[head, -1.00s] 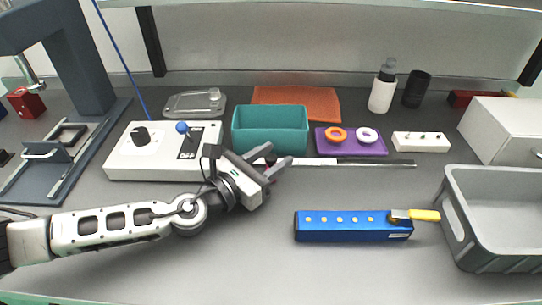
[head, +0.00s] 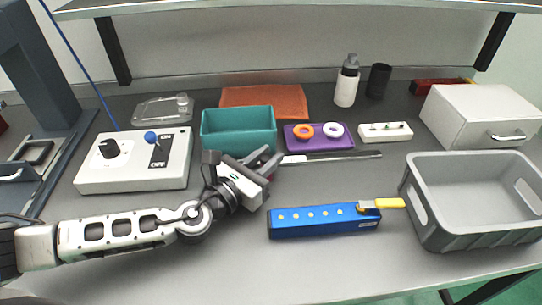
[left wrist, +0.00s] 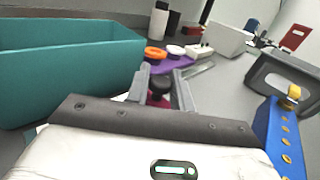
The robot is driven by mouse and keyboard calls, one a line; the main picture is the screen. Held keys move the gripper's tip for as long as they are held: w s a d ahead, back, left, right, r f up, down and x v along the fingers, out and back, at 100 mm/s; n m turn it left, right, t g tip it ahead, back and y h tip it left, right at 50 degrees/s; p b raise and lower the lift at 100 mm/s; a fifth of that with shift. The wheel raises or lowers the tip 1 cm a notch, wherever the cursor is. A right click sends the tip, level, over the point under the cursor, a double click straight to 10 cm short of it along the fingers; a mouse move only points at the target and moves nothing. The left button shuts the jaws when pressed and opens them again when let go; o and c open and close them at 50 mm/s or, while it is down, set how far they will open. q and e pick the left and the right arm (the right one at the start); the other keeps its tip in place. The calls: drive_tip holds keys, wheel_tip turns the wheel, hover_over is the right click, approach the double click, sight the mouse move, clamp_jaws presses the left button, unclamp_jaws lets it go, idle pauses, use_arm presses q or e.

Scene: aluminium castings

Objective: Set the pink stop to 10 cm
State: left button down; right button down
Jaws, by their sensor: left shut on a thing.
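The pink stop (left wrist: 157,101) shows as a dark pink piece with a black knob (left wrist: 158,87) between my left fingers in the left wrist view. My left gripper (head: 267,161) is shut on it, in front of the teal bin. The stop is hidden by the fingers in the head view. The thin metal rail (head: 335,156) runs to the right from the gripper; its left part is hidden by the gripper. I cannot read any scale marks. My right gripper is not in view.
The teal bin (head: 238,133) stands just behind the gripper. A purple tray (head: 318,144) with rings lies behind the rail. A blue block (head: 325,220) with a yellow handle lies in front, and a grey crate (head: 480,235) stands at right. A white control box (head: 135,172) is at left.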

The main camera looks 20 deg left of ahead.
use_arm(q)
drive_tip(key=c, duration=1.3)
unclamp_jaws()
drive_tip(key=shift+s, duration=0.15)
drive_tip(key=b+v, duration=0.3)
drive_tip(key=v, duration=1.1)
drive_tip(key=shift+s+a, duration=0.1)
drive_tip(key=shift+s, duration=0.1)
drive_tip(key=shift+s+a+b, duration=0.2)
drive_tip(key=shift+s+b, duration=0.1)
drive_tip(key=shift+s, duration=0.25)
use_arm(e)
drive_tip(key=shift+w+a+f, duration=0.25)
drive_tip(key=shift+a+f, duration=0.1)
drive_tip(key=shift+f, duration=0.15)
